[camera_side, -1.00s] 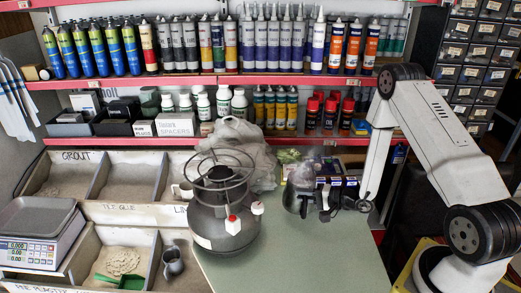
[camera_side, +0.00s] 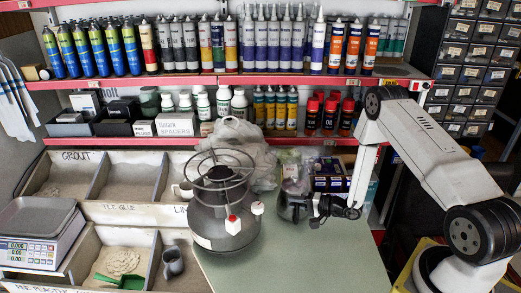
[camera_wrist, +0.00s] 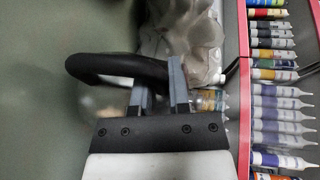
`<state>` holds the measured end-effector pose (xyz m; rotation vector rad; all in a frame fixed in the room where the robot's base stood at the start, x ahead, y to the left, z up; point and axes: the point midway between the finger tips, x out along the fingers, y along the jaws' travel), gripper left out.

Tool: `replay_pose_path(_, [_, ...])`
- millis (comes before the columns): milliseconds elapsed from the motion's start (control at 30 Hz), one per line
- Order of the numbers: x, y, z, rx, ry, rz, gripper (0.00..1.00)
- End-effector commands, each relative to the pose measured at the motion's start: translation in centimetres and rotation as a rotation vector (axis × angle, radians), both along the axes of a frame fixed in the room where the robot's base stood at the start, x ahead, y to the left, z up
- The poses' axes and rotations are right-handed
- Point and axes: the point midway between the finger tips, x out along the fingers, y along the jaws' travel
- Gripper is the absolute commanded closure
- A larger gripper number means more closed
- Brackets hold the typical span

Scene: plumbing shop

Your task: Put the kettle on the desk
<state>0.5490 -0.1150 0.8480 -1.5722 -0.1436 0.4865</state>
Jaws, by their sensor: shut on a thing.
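The kettle (camera_side: 292,208) is a small see-through pot with a dark lower band, at the back right of the green desk (camera_side: 300,262). My gripper (camera_side: 322,208) is at its right side, shut on its handle. In the wrist view the black curved handle (camera_wrist: 118,66) passes between the two fingers of my gripper (camera_wrist: 160,78). The kettle's body is blurred and see-through there. I cannot tell whether its base touches the desk.
A grey gas bottle with a ring burner (camera_side: 224,212) stands left of the kettle. A crumpled plastic bag (camera_side: 240,150) and a dark box (camera_side: 328,174) are behind. Shelves of tubes line the back. The desk's front right is clear.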

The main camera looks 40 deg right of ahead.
Motion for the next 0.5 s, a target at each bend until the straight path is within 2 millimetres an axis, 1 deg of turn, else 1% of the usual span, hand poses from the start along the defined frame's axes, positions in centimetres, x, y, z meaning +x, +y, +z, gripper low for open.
replay_pose_path(100, [0.03,-0.03,-0.83,-0.001,-0.004,-0.001,1.00])
replay_pose_path(200, [0.04,-0.03,-1.15,-0.002,-0.004,0.000,1.00])
replay_pose_path(500, [0.04,-0.04,-1.19,-0.002,-0.005,0.000,1.00])
